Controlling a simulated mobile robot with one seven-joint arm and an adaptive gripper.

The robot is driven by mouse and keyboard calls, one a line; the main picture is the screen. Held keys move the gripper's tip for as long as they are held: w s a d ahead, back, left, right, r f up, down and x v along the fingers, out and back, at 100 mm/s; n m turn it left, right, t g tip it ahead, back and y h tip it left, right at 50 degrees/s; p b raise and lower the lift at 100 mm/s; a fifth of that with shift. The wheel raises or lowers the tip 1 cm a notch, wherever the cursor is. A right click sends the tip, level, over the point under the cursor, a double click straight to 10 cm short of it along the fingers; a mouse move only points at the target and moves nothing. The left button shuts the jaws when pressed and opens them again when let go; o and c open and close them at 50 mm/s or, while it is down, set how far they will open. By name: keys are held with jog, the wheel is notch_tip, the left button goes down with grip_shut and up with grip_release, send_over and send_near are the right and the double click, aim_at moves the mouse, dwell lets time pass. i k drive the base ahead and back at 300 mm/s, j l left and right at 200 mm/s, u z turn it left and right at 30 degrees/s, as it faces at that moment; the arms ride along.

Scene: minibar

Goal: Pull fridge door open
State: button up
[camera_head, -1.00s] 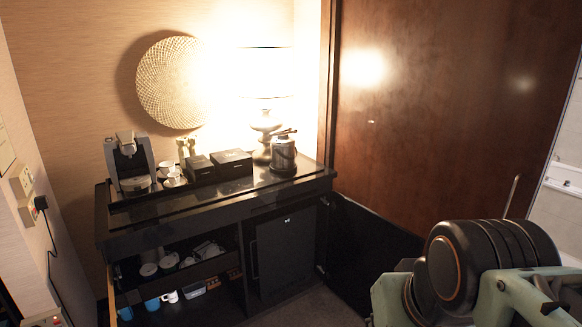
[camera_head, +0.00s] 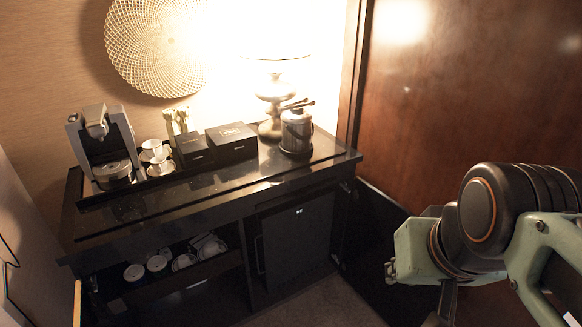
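The fridge door (camera_head: 297,245) is a dark panel in the right bay of the black cabinet. It looks shut. A thin vertical handle (camera_head: 259,255) runs along its left edge. The outer cabinet door (camera_head: 378,245) stands swung open to the right of the fridge. My arm is at the right of the view, in front of the brown wooden panel and apart from the fridge. Its fingertips do not show clearly, so whether my gripper is open or shut is hidden.
The cabinet top (camera_head: 225,185) holds a coffee machine (camera_head: 103,145), cups, black boxes (camera_head: 231,142), an ice bucket (camera_head: 297,132) and a lamp (camera_head: 275,95). An open shelf (camera_head: 205,270) with cups is left of the fridge. Carpet (camera_head: 325,302) in front looks clear.

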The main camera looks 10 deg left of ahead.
aim_at(296, 236)
jog(key=i+j, duration=0.6)
jog(key=i, duration=0.15)
jog(key=i+j, duration=0.1)
jog(key=j, duration=0.3)
jog(key=i+j+u, duration=0.1)
jog(key=j, duration=0.3)
